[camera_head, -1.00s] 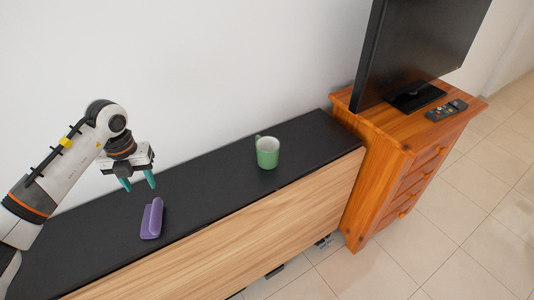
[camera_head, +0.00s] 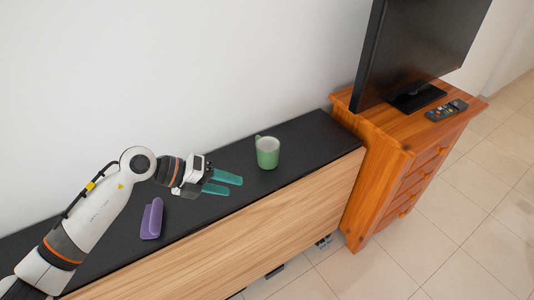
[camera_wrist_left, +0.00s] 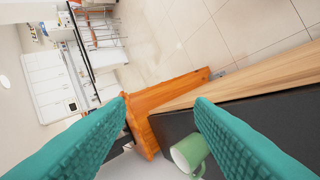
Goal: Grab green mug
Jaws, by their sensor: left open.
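The green mug (camera_head: 267,153) stands upright on the black top of the long low cabinet, its handle toward the back left. My left gripper (camera_head: 228,183) is open and empty, with its teal fingers pointing right toward the mug. A gap lies between the fingertips and the mug. In the left wrist view the mug (camera_wrist_left: 188,153) shows at the lower right, partly behind the right-hand finger, with its handle at the lower right. My right gripper is not in view.
A purple case (camera_head: 151,219) lies on the black top (camera_head: 205,210), left of the mug and beside my left arm. A wooden drawer chest (camera_head: 385,135) with a TV (camera_head: 415,45) and a remote (camera_head: 446,111) stands right. A white wall (camera_head: 180,70) runs behind.

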